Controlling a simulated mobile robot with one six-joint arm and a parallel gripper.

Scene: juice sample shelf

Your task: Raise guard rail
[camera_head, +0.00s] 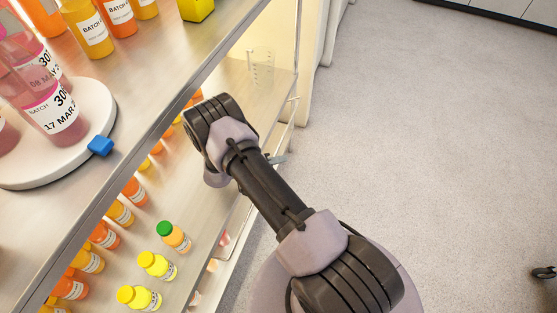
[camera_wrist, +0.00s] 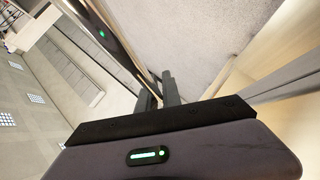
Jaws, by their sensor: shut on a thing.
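The guard rail (camera_wrist: 112,40) shows in the wrist view as a shiny metal bar running from the top left to my fingers. In the head view it seems to be the thin rail (camera_head: 287,118) along the lower shelf's outer edge, partly hidden by my arm. My gripper (camera_wrist: 158,92) is shut on the guard rail, its two dark fingers at the bar's near end. In the head view my arm reaches over the shelf edge, and the fingers are mostly hidden behind the wrist.
Yellow, orange and green-capped bottles (camera_head: 172,236) stand on the lower shelf. Above, a white round stand (camera_head: 98,105) with a blue tab (camera_head: 100,146) carries pink bottles (camera_head: 50,110). The upper shelf edge (camera_head: 150,140) passes close to my wrist.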

